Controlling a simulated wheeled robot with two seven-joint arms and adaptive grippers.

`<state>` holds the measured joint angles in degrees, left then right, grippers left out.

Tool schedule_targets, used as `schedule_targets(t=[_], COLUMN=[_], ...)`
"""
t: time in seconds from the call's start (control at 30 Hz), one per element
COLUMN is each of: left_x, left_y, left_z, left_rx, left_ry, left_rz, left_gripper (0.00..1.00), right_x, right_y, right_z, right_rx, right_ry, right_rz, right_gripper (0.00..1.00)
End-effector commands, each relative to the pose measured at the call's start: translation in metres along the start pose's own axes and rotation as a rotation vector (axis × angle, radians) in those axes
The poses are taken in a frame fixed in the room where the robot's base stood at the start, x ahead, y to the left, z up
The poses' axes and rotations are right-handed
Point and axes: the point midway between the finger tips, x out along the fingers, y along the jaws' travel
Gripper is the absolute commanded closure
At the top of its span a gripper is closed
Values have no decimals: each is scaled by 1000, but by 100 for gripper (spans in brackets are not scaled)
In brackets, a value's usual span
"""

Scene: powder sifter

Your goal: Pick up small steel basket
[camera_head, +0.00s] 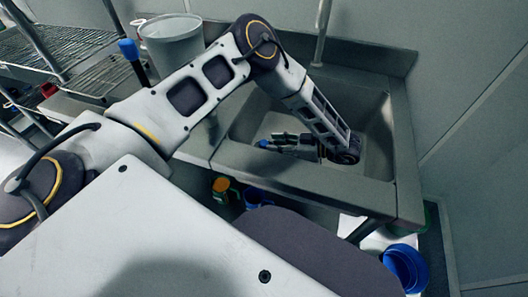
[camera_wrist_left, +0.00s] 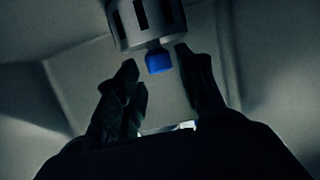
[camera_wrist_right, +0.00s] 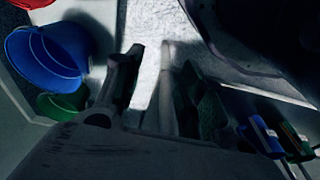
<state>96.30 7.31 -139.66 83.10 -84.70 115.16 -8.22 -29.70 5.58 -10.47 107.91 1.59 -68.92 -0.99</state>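In the left wrist view, a grey slotted metal cylinder (camera_wrist_left: 146,22) hangs into the top edge, with a blue tip (camera_wrist_left: 158,61) below it. It may be the small steel basket; only part of it shows. My left gripper (camera_wrist_left: 156,66) is open, with its fingertips on either side of the blue tip and no clear contact. In the head view my left gripper (camera_head: 285,142) is low inside the sink (camera_head: 245,128), with a blue piece (camera_head: 262,143) at its tips. My right gripper (camera_wrist_right: 150,58) is open and empty in the right wrist view, above the floor.
A large grey bucket (camera_head: 171,42) stands left of the sink, near a blue-topped handle (camera_head: 128,48). A wire rack (camera_head: 60,45) is at far left. A blue bucket (camera_head: 405,268) stands low at right, also in the right wrist view (camera_wrist_right: 48,58). The sink's walls surround my left gripper.

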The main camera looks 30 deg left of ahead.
Motion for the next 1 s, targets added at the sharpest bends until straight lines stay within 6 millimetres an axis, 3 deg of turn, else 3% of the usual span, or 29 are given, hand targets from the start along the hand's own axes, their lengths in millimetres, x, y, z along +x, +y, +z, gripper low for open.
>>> schedule_targets(t=[0.3,0.67,1.0], left_x=[12,42,52], left_y=[0,1,1], left_z=[0,0,0], left_rx=[1,1,0], left_ry=[0,0,0], left_rz=[-1,-2,0], left_gripper=[61,61,61], right_x=[-1,-24,-27], right_y=[0,-4,-7], right_z=[0,-9,0], right_rx=[-1,-2,-1], right_ry=[-5,3,-12], right_rz=[-1,-9,-15], right_gripper=[60,60,60])
